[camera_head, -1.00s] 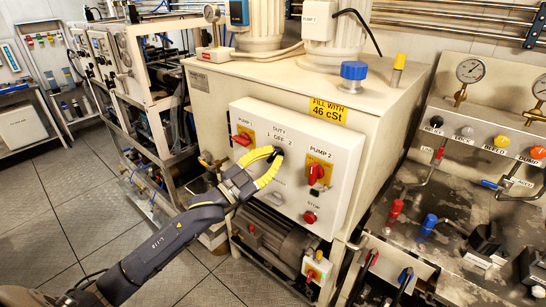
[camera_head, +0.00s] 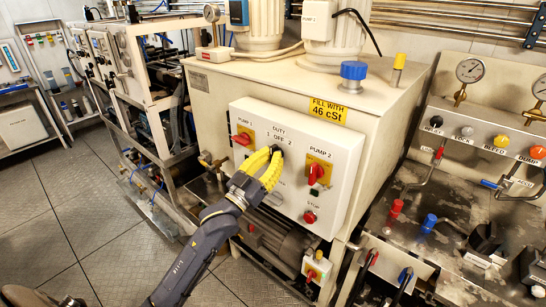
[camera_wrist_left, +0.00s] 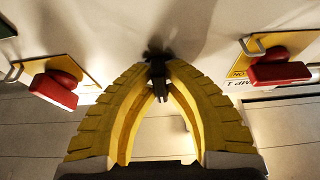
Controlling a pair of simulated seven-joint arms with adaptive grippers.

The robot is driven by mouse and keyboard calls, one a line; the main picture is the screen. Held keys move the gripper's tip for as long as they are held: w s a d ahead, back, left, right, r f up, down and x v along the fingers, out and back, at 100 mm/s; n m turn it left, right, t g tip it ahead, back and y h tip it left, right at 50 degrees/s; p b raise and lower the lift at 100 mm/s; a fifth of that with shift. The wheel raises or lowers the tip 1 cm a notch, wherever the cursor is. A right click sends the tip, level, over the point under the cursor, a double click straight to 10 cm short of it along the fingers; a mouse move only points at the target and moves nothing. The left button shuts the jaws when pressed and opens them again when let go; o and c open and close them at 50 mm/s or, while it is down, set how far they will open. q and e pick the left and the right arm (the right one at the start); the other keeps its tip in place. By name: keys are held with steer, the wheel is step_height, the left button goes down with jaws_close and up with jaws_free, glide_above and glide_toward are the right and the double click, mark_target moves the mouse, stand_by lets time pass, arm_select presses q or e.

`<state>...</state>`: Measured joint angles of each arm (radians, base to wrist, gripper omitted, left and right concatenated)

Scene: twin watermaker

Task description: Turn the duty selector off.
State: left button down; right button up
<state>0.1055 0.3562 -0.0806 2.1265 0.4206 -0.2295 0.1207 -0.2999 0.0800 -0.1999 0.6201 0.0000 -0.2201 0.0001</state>
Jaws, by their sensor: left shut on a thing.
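The duty selector is a small black knob (camera_head: 278,148) under the DUTY 1 OFF 2 label on the white control panel (camera_head: 344,185). My left gripper (camera_head: 274,153), with yellow ribbed fingers, reaches up to it from below and is shut on the knob. In the left wrist view the fingertips (camera_wrist_left: 158,70) meet at the black selector (camera_wrist_left: 158,88), with part of it showing between the fingers. The selector's exact pointing direction is partly hidden by the fingertips. My right gripper is not in view.
The red PUMP 1 switch (camera_head: 242,138) is left of the selector and the red PUMP 2 switch (camera_head: 316,173) is right of it. A red stop button (camera_head: 310,217) sits lower on the panel. A motor (camera_head: 275,243) lies below. The floor at left is open.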

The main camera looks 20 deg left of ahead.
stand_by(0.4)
arm_select(q)
steer(key=c, duration=1.5)
jaws_free()
steer(key=shift+o, duration=0.2)
steer(key=v, duration=1.2)
steer(key=shift+r, duration=0.1)
